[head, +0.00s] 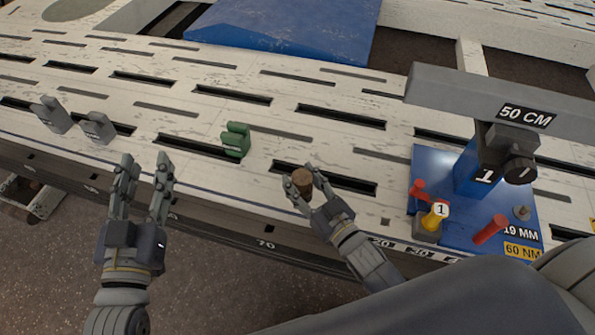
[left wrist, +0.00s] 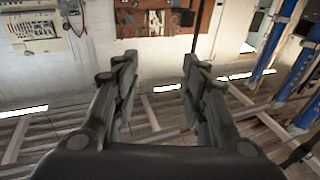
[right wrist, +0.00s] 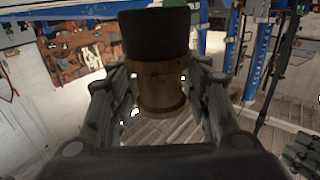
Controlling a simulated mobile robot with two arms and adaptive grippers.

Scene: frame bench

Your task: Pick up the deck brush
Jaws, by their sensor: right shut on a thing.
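The deck brush (head: 302,181) shows in the head view as a short brown round piece over the front part of the slotted bench. In the right wrist view it is a wooden cylinder (right wrist: 160,88) with a dark, wider block above it. My right gripper (head: 303,186) is shut on the wooden part, one finger on each side. How far the brush is above the bench cannot be told. My left gripper (head: 145,161) is open and empty in front of the bench edge. It is also empty in the left wrist view (left wrist: 160,65).
On the white slotted bench (head: 225,80) stand a green clamp-like piece (head: 236,140) and two grey ones (head: 97,127). At right are a blue plate (head: 428,162) with red and yellow pins and a grey beam (head: 465,97) marked 50 CM. A blue slab (head: 285,28) lies behind.

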